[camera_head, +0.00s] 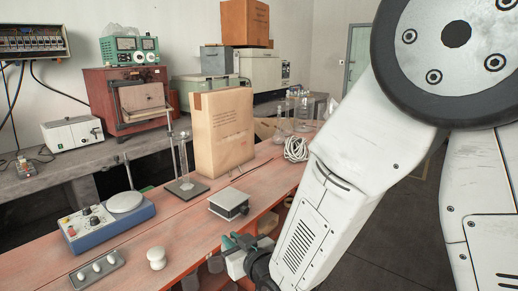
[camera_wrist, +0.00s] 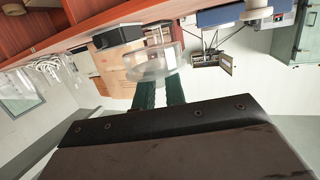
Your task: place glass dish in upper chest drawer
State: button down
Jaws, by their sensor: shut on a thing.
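The clear glass dish (camera_wrist: 152,63) is at the tips of my gripper (camera_wrist: 160,88) in the wrist view, which looks upside down. The two green fingers are shut on it. In the head view my gripper (camera_head: 228,247) is beside the front edge of the red bench, and the dish (camera_head: 215,263) shows faintly at its fingertips. The gripper hides part of what lies behind it. I cannot make out a chest or its upper drawer clearly in either view.
The red bench (camera_head: 180,222) holds a blue scale (camera_head: 105,222), a small grey box (camera_head: 229,204), a white knob-shaped piece (camera_head: 156,258), a glass cylinder on a stand (camera_head: 184,165) and a large carton (camera_head: 222,130). Dark open floor (camera_head: 375,225) lies to the right.

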jog(key=w+d+f+m+t+h, duration=0.1)
jog(key=w+d+f+m+h, duration=0.2)
jog(key=d, duration=0.8)
jog(key=w+d+f+m+t+h, duration=0.1)
jog(key=w+d+f+m+h, duration=0.25)
jog(key=d, duration=0.75)
jog(key=w+d+f+m+t+h, duration=0.1)
jog(key=w+d+f+h, duration=0.4)
jog(key=d, duration=0.7)
jog(key=s+f+y, duration=0.2)
jog(key=s+f, duration=0.2)
jog(key=f, duration=0.2)
jog(key=shift+s+a, duration=0.25)
jog(key=shift+s, duration=0.15)
jog(key=shift+a+n+y, duration=0.1)
jog(key=shift+n+y, duration=0.15)
